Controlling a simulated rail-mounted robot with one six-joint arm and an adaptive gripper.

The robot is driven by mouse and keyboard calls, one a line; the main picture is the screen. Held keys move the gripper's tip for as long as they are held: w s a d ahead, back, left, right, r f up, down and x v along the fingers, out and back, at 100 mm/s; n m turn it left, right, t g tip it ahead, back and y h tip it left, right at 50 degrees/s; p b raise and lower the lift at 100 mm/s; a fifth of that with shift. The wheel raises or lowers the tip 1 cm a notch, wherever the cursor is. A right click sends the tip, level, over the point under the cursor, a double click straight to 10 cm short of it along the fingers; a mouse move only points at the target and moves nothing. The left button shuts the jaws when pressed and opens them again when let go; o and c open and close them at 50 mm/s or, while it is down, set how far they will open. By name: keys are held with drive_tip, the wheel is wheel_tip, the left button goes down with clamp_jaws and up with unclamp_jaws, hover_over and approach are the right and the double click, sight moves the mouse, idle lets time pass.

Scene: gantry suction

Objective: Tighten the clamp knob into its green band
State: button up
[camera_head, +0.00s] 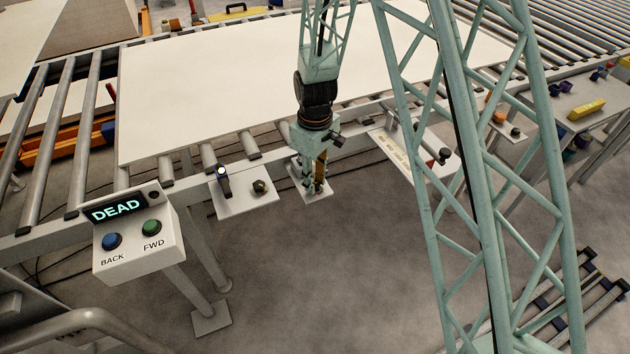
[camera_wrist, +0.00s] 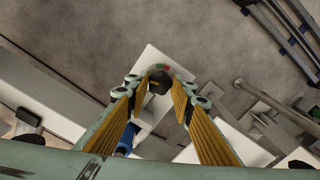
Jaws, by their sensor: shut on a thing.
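The clamp knob (camera_wrist: 158,84) is a dark, many-sided knob on a small white plate (camera_wrist: 150,58), seen between my fingertips in the wrist view. A thin dial with red and green parts (camera_wrist: 166,67) shows at its far edge; I cannot tell where the knob points on it. My gripper (camera_wrist: 161,92) has yellow ribbed fingers, shut on the knob from both sides. In the head view my gripper (camera_head: 317,186) points down over its white plate (camera_head: 327,199) at the conveyor's front edge, and hides the knob.
A blue part (camera_wrist: 127,140) stands beside my left finger in the wrist view. A white plate with a lever and knob (camera_head: 240,201) lies to the left, and a labelled panel (camera_head: 405,158) to the right. A control box (camera_head: 138,243) reads DEAD. A large pale board (camera_head: 215,90) covers the rollers.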

drive_tip(key=shift+m, duration=3)
drive_tip(key=o, duration=0.8)
drive_tip(key=shift+o, duration=0.2)
drive_tip(key=shift+r, duration=0.1)
wheel_tip(320, 180, up, 12)
